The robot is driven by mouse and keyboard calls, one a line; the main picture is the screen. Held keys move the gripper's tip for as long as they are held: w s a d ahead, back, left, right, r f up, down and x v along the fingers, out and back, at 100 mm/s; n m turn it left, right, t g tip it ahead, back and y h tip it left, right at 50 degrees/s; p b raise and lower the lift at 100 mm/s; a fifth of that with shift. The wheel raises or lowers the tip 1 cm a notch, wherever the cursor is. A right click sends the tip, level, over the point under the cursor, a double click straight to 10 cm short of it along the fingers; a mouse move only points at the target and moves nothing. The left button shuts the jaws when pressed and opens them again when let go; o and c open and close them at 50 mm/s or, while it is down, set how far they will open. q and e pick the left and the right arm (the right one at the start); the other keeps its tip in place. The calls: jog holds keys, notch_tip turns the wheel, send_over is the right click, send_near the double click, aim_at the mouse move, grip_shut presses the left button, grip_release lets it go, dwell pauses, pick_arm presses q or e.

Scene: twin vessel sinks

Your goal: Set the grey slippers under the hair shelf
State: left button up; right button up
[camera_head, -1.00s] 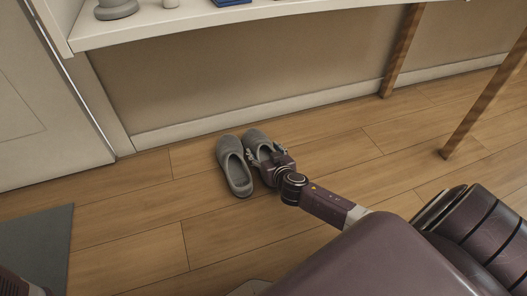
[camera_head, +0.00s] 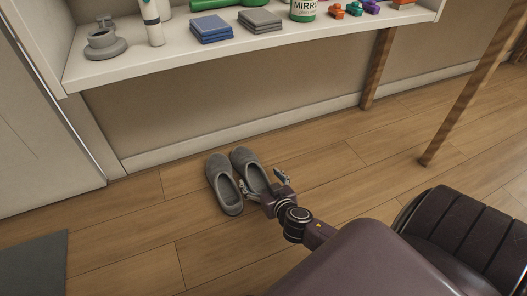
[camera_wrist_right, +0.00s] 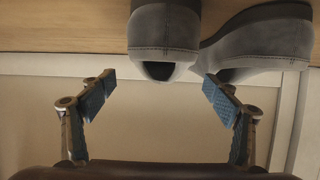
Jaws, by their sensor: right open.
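Two grey slippers stand side by side on the wooden floor below the shelf, near the wall: the left slipper (camera_head: 222,183) and the right slipper (camera_head: 248,166). My right gripper (camera_head: 263,182) is open at the near end of the right slipper, its fingers spread. In the right wrist view, which is upside down, the open gripper (camera_wrist_right: 160,82) has one slipper (camera_wrist_right: 165,30) ahead between its fingers and the other slipper (camera_wrist_right: 262,40) beside it. Nothing is gripped. The hair shelf (camera_head: 270,40) is a white board above the slippers. My left gripper is out of view.
The shelf holds a grey round holder (camera_head: 104,44), a white bottle (camera_head: 152,22), folded blue cloths (camera_head: 211,29), grey cloths (camera_head: 260,20) and a green-white bottle (camera_head: 303,9). A wooden leg (camera_head: 378,70) stands right. A grey mat (camera_head: 33,262) lies lower left. Floor around the slippers is clear.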

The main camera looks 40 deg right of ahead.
jog(key=shift+p+v, duration=0.35)
jog(key=shift+v, duration=1.2)
